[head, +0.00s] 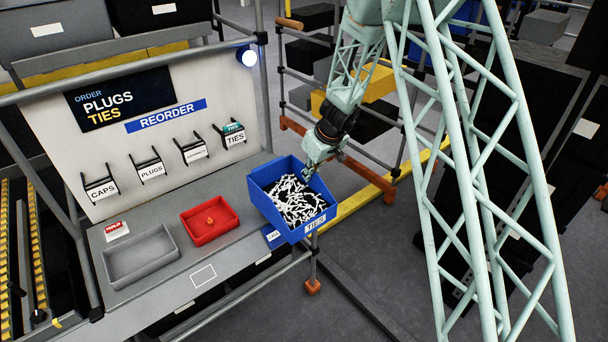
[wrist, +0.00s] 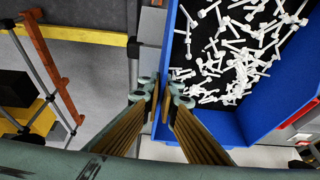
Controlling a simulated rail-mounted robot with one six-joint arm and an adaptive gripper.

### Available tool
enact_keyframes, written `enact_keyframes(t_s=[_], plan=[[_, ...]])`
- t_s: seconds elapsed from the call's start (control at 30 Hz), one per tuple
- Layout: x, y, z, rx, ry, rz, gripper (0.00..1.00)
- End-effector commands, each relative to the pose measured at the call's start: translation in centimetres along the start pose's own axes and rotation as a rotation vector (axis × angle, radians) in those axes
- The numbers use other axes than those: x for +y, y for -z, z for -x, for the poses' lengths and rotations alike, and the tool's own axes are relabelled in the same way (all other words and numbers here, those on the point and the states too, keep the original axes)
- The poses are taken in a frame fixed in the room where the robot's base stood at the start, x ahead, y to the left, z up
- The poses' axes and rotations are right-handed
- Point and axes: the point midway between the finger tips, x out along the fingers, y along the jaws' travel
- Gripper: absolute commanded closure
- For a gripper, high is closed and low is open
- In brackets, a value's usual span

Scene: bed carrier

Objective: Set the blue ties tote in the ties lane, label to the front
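The blue ties tote (head: 262,205) is full of white ties and black pieces, with its TIES label (head: 316,224) on the wall facing the head camera. It is at the right end of the grey bench, partly past its edge; contact with the bench is hard to judge. My gripper (head: 310,168) is at the tote's far right wall. In the wrist view, the fingers (wrist: 162,95) pinch the rim of the tote (wrist: 220,125), one on each side of the wall. I cannot make out which place is the ties lane.
A red tray (head: 232,232) with an orange piece and a grey tray (head: 160,270) stand left of the tote. The sign board (head: 170,140) rises behind the bench. Racks with yellow and black bins stand behind my arm.

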Motion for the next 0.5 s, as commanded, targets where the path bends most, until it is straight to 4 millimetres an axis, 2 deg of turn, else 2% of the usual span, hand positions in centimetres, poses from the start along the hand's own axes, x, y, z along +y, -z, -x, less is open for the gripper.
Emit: enact_keyframes(t_s=[0.2,0.5], plan=[[0.01,-0.78,0.35,0.001,0.0,-0.001,1.0],[0.02,-0.88,0.46,0.001,0.0,-0.001,1.0]])
